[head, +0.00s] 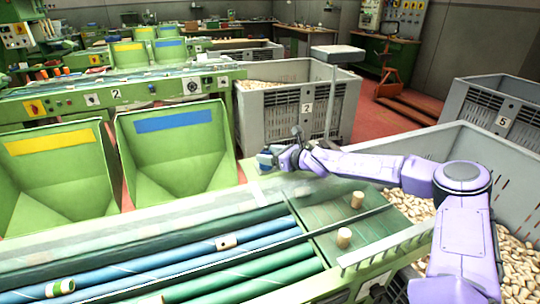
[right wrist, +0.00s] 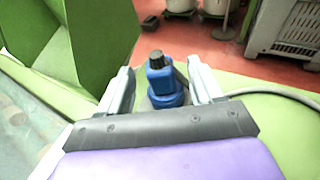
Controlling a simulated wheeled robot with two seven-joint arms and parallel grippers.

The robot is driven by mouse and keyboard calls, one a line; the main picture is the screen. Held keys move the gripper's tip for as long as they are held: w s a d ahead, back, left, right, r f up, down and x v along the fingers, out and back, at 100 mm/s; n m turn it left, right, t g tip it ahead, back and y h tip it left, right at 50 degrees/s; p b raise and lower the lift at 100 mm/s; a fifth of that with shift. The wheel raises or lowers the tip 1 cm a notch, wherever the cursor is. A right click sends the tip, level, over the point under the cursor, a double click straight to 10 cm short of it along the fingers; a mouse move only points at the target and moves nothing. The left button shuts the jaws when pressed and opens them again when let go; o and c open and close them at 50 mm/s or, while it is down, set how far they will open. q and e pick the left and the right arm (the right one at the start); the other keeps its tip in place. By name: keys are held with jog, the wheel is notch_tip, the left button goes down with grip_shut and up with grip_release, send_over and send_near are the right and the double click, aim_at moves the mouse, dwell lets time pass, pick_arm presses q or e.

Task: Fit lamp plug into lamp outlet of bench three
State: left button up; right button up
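A blue fitting with a black top (right wrist: 160,78) stands at the green bench's corner. It looks like the lamp plug or outlet; I cannot tell which, or whether two parts are joined. It also shows small in the head view (head: 265,159). My right gripper (head: 277,156) reaches in from the right at the bench's far end. In the right wrist view, its fingers (right wrist: 163,85) stand apart on either side of the blue fitting, with a gap visible on the left. A grey cable (right wrist: 275,91) runs off to the right behind the right finger. My left gripper is out of view.
Blue and green rollers (head: 190,257) lie along the near bench. A green hopper (head: 178,150) is left of the gripper. A grey crate (head: 455,140) of corks stands right, under my arm.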

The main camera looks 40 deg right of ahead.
jog(key=p+v, duration=0.2)
jog(key=v, duration=0.1)
jog(key=r+p+v, duration=0.1)
jog(key=p+v, duration=0.2)
jog(key=shift+w+r, duration=0.15)
jog(key=shift+r, duration=0.05)
jog(key=p+v, duration=0.2)
jog(key=p, duration=0.1)
jog(key=p+v, duration=0.2)
jog(key=shift+f, duration=0.3)
jog(key=shift+s+f+p, duration=0.2)
jog(key=shift+s+p, duration=0.1)
jog(key=shift+s+d+f, duration=0.1)
jog(key=shift+f, duration=0.05)
